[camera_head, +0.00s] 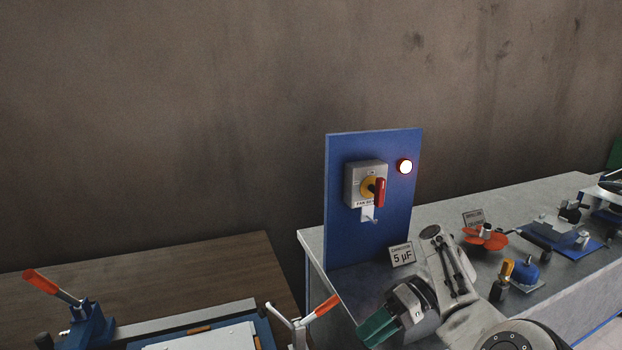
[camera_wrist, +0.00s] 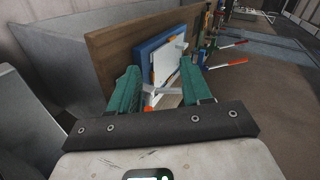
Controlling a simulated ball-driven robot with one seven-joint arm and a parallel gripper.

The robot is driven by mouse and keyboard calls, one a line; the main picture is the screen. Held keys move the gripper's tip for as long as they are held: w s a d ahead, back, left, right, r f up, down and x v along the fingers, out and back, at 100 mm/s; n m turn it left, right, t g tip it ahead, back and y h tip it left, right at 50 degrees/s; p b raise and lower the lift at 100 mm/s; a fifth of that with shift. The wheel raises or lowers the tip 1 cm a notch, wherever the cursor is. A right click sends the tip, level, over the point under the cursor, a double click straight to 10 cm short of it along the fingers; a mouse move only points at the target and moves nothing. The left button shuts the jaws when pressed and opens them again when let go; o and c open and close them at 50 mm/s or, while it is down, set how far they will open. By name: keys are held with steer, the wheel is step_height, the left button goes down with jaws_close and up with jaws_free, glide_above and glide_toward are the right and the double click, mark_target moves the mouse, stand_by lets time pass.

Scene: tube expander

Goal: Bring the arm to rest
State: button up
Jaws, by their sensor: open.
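My gripper (camera_head: 378,328) shows at the bottom of the head view, in front of the grey bench and below the blue switch panel. Its green fingers point to the lower left. In the wrist view my gripper (camera_wrist: 160,90) has its two green fingers spread apart. Nothing is held between them. Beyond the fingers are the wooden table (camera_wrist: 110,42) and a blue and white fixture (camera_wrist: 165,62) on it.
An orange fan (camera_head: 485,238) and blue motor (camera_head: 525,273) lie near my arm. Red-handled clamps (camera_head: 60,290) stand on the wooden table (camera_head: 190,270).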

steer(key=s+d+f+m+t+h, duration=0.25)
steer(key=s+d+f+m, duration=0.2)
steer(key=d+f, duration=0.7)
steer(key=s+d+f+m+h, duration=0.1)
steer(key=s+d+f+h, duration=0.25)
steer(key=s+f, duration=0.2)
steer(key=s+d+f+m+h, duration=0.1)
steer(key=s+d+f+h, duration=0.1)
steer(key=s+d+f, duration=0.4)
steer(key=s+a+r+t+h, duration=0.1)
steer(key=s+a+r, duration=0.1)
steer(key=s, duration=0.6)
steer(key=s+a+r+h, duration=0.1)
steer(key=s+a+r, duration=0.1)
steer(key=s, duration=0.6)
steer(key=s+a+r+t+h, duration=0.1)
steer(key=s+a+r, duration=0.1)
steer(key=s, duration=0.6)
steer(key=shift+s+r+t+h, duration=0.15)
steer(key=shift+s+t+h, duration=0.1)
steer(key=shift+t+h, duration=0.1)
steer(key=shift+m, duration=0.25)
